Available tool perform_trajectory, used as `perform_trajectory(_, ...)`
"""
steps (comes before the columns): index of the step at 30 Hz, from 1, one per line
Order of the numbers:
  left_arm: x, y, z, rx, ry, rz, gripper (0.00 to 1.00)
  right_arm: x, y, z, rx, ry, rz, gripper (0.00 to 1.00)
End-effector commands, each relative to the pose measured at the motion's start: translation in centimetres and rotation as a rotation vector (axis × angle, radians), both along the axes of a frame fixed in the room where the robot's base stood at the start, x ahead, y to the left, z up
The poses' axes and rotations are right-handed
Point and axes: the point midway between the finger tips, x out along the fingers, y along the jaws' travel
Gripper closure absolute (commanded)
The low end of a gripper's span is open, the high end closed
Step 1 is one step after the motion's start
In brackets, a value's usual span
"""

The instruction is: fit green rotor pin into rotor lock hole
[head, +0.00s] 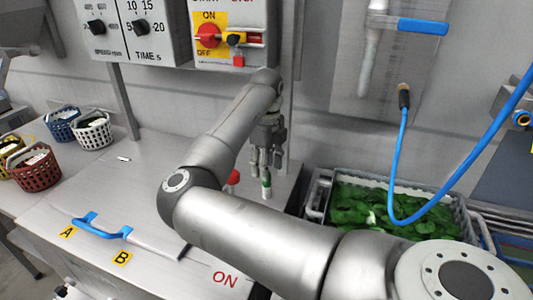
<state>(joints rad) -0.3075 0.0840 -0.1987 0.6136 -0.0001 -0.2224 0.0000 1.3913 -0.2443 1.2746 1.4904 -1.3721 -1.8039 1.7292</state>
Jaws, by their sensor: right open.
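The green rotor pin (265,182), green on top with a pale lower part, stands about upright near the right end of the steel machine top. My right gripper (266,163) points down just above it, with its fingers apart around or behind the pin's upper end. I cannot tell whether they touch it. The rotor lock hole cannot be made out; my right arm covers much of the machine top there. I cannot tell whether the pin's foot is in a hole or on the surface. My left gripper is not seen.
A red knob (233,177) is close left of the pin. A blue handle (101,227) is on the lid at front left. A crate of green leaves (338,229) stands right, with a blue hose (398,160) hanging over it. Small baskets (93,130) stand far left. A control panel (233,52) hangs behind.

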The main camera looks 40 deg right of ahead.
Motion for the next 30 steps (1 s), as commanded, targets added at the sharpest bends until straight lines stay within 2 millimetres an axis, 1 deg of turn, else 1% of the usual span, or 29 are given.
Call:
perform_trajectory(1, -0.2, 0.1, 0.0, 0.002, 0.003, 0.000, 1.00, 0.0, 0.1, -0.9, 0.003, 0.002, 0.000, 0.54)
perform_trajectory(3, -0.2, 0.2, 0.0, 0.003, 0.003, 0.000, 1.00, -0.1, 0.0, -1.9, 0.001, 0.002, -0.001, 0.54)
perform_trajectory(6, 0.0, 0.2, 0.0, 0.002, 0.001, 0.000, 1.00, 0.0, 0.0, -3.0, 0.001, 0.001, -0.001, 0.54)
perform_trajectory(9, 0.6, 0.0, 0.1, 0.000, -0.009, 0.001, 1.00, 0.0, 0.0, -3.8, 0.001, 0.000, 0.000, 0.54)
perform_trajectory(14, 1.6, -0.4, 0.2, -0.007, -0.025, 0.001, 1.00, 0.0, 0.0, -4.2, 0.000, -0.001, 0.000, 0.54)
perform_trajectory(19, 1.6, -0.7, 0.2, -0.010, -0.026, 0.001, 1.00, 0.0, 0.0, -4.2, 0.000, -0.001, 0.000, 0.54)
perform_trajectory(20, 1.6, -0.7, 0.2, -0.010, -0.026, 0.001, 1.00, 0.0, 0.0, -4.2, 0.000, -0.001, 0.000, 0.57)
perform_trajectory(30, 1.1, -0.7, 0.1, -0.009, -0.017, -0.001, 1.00, 0.0, 0.0, -4.2, 0.000, -0.001, 0.000, 1.00)
